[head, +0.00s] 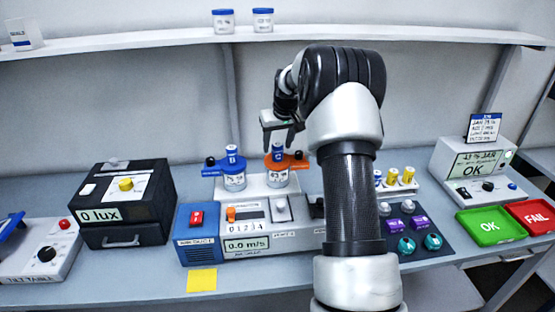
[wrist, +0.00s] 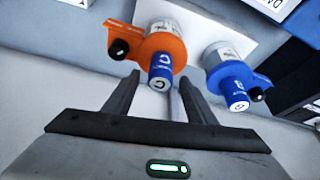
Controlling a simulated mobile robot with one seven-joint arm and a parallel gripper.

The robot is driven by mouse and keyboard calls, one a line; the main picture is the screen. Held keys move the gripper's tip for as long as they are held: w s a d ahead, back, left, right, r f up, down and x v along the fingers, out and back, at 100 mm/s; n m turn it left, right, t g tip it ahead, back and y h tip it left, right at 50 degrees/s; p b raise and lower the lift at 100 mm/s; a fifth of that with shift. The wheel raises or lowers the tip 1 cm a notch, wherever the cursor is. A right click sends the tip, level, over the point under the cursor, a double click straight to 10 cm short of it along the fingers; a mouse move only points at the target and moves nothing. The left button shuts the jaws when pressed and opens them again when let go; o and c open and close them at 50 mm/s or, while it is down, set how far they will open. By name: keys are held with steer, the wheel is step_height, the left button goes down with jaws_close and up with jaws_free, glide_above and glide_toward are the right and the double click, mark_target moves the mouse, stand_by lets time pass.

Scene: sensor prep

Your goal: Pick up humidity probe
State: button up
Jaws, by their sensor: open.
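Two blue-capped cylinders that look like probes stand upright in white jars. One (head: 278,150) is in the jar with an orange collar (head: 298,160); the other (head: 232,152) is in the jar with a blue collar (head: 211,170). I cannot tell by label which is the humidity probe. My gripper (head: 281,141) is open and empty, just above the orange-collared jar. In the wrist view, the orange-collared probe (wrist: 160,75) shows between the fingertips (wrist: 161,80), with no visible grip. The blue-collared probe (wrist: 237,97) is outside the right finger.
Both jars stand on a white block behind a blue-and-grey meter box (head: 247,243). A black lux box (head: 124,203) is left. Right are a dark rack (head: 425,222) of small parts, a green OK tray (head: 490,226) and a red FAIL tray (head: 532,215). A shelf (head: 150,40) runs above.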

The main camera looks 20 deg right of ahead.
steer(key=shift+w+f, duration=0.2)
steer(key=shift+f, duration=0.35)
jaws_close()
steer(key=shift+r, duration=0.1)
